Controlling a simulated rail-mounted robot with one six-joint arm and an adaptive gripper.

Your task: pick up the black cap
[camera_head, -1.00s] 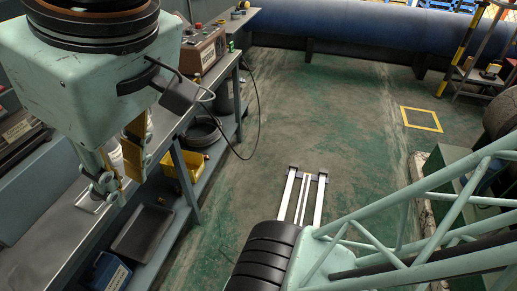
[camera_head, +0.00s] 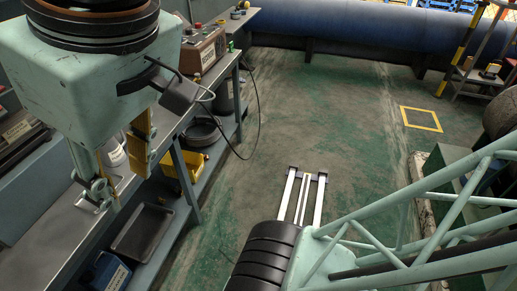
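My gripper (camera_head: 122,180) hangs at the left over the workbench (camera_head: 60,222), with its two yellow-padded fingers apart. It is open, and I see nothing held between the fingers. A white object (camera_head: 115,153) shows behind and between the fingers, partly hidden by them. I cannot make out the black cap for certain; my gripper's large body and fingers hide part of the bench.
A red-brown control box (camera_head: 203,48) stands farther back on the bench. The lower shelf holds a black round pan (camera_head: 203,131), a yellow bin (camera_head: 180,168), a dark tray (camera_head: 142,232) and a blue box (camera_head: 105,272). A cable hangs off the bench. The floor is open.

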